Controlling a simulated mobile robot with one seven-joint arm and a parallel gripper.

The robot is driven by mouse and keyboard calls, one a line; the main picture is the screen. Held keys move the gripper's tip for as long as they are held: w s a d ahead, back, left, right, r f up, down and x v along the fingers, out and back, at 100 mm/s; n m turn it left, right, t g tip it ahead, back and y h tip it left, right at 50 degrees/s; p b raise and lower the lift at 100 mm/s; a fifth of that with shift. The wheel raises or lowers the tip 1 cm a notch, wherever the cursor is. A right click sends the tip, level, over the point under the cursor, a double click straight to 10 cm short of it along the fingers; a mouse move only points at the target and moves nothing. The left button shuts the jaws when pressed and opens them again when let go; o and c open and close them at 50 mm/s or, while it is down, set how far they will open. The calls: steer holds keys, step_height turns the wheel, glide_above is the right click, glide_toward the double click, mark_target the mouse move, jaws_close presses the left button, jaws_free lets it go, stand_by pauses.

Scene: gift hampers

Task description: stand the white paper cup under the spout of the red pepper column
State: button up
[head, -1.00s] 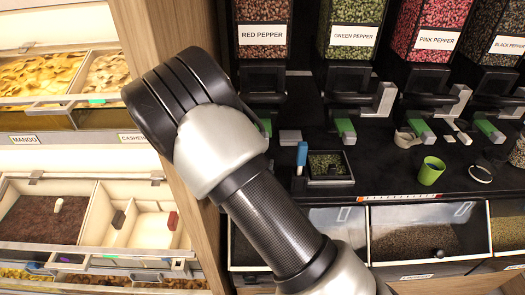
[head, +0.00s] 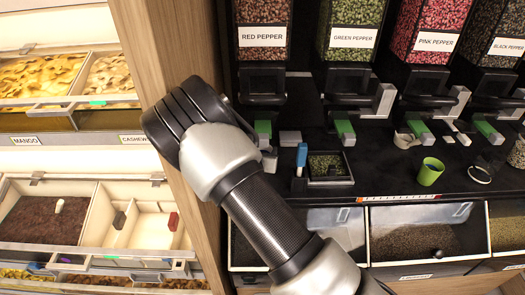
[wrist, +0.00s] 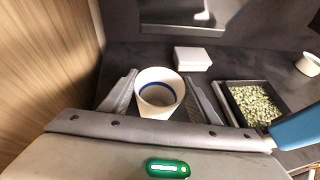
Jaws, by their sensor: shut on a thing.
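The white paper cup (wrist: 150,104) has a blue ring inside and sits upright between the two fingers of my gripper (wrist: 159,84) in the wrist view. The gripper is shut on it. I cannot tell whether the cup's base touches the dark counter. The red pepper column (head: 264,14) stands at the top left of the dispensers in the head view, with its dark spout housing (head: 262,86) below the label. A dark part with a silver panel shows ahead of the cup in the wrist view. My arm hides most of the gripper and cup in the head view.
A small light block (wrist: 193,58) lies just beyond the cup. To the right are a tray of green pepper (wrist: 252,103) and a blue-handled tool (head: 301,158). A wooden panel (wrist: 45,80) stands close on the left. A green cup (head: 430,171) is farther right.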

steer(key=shift+f, duration=0.2)
steer(key=o, duration=1.1)
steer(key=shift+r, duration=0.1)
steer(key=shift+o, duration=0.2)
steer(key=shift+s+r, duration=0.1)
steer(key=shift+r, duration=0.15)
steer(key=v, duration=1.1)
steer(key=shift+s, duration=0.4)
steer(key=shift+a+r, duration=0.1)
